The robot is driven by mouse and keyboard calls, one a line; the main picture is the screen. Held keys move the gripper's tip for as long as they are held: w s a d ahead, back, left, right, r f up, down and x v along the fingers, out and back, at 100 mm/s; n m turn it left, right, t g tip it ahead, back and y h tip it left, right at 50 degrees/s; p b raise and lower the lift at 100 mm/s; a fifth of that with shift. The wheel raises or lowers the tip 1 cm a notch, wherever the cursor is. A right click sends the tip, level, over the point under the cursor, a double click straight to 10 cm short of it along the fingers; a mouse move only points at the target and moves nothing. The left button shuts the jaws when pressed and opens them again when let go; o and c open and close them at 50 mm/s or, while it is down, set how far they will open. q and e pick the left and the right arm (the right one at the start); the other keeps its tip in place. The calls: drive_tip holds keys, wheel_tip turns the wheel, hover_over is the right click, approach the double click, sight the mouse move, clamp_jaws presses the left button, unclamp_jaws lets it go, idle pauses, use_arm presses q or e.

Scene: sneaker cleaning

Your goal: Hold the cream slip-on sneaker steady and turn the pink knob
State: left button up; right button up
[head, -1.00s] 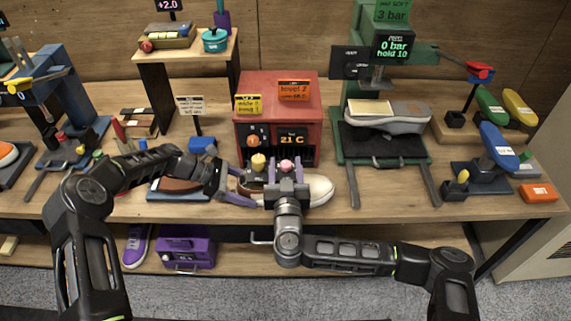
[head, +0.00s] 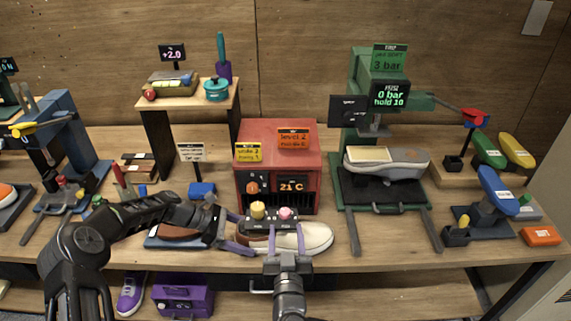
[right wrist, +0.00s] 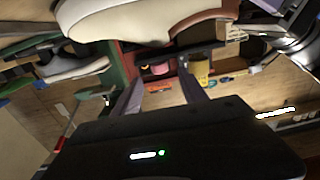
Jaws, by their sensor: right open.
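The cream slip-on sneaker (head: 316,237) lies sideways at the table's front, its heel toward the left. The pink knob (head: 285,213) stands beside a yellow knob (head: 258,210) on a small dark panel behind the sneaker. My left gripper (head: 246,235) has its fingers apart, one on each side of the heel; I cannot tell whether they press it.
A red heater box (head: 279,150) stands behind the knobs. A green press (head: 385,195) holding a grey shoe is to the right. A brown shoe (head: 180,231) on a blue stand lies left, behind my left arm. The table front right of the sneaker is fairly clear.

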use_arm(q)
drive_tip(key=o, duration=0.4)
drive_tip(key=v, duration=1.2)
drive_tip(key=shift+w, duration=0.1)
